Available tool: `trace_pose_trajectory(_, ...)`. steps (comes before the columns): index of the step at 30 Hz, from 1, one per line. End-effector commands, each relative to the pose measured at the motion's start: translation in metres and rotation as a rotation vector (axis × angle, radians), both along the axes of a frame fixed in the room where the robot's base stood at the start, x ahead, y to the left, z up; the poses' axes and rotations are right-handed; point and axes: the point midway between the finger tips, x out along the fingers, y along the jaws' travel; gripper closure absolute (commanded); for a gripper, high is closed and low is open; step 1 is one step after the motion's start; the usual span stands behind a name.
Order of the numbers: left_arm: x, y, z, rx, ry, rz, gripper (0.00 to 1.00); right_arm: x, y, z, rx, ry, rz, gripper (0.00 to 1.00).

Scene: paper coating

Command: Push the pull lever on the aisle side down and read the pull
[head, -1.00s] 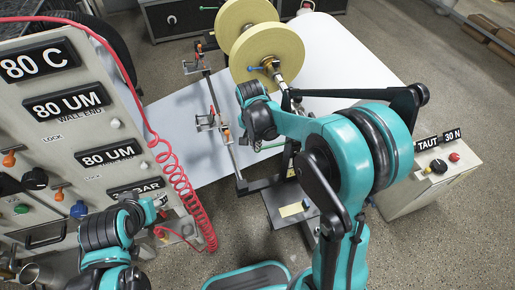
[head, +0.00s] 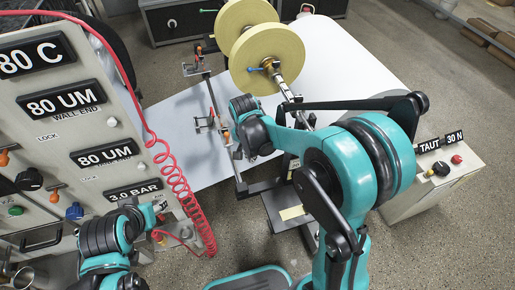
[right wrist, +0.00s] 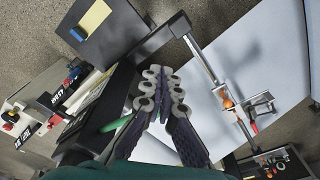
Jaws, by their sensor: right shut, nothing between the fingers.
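A lever with a green handle (right wrist: 115,124) shows beside my right gripper in the right wrist view. I cannot tell for sure that it is the aisle-side pull lever. My right gripper (right wrist: 160,88) has its fingers together and empty, next to the green handle; contact cannot be told. In the head view its fingers are hidden behind my right arm. The pull readout (head: 438,143) reads TAUT 30 N, on a pale box at the right. My left arm stands low at the left by the panel; its fingers cannot be made out.
A large panel (head: 63,130) with knobs and displays reading 80 C, 80 UM and 3.0 BAR fills the left. A coiled red hose (head: 180,180) hangs beside it. Yellow rolls (head: 268,58) and a white web (head: 345,65) lie ahead. A rail (head: 216,115) carries orange-tipped clamps.

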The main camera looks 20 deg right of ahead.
Motion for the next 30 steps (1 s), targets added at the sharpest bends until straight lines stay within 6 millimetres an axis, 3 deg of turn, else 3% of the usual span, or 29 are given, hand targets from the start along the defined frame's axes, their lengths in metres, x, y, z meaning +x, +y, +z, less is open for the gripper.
trace_pose_trajectory(8, 0.0, 0.0, -0.001, 0.0, 0.0, 0.0, 0.52, 0.0, 0.0, 0.004, 0.0, 0.0, -0.001, 1.0)
trace_pose_trajectory(11, 0.0, 0.0, -0.001, 0.0, 0.0, 0.0, 0.52, -0.001, 0.001, 0.017, 0.0, 0.0, 0.0, 1.0)
trace_pose_trajectory(21, 0.0, 0.0, -0.001, 0.0, 0.0, 0.0, 0.52, -0.006, 0.006, 0.087, 0.0, 0.0, -0.001, 1.0)
trace_pose_trajectory(30, 0.0, 0.0, -0.001, 0.0, 0.0, 0.0, 0.52, -0.007, 0.008, 0.117, 0.0, 0.0, -0.001, 1.0)
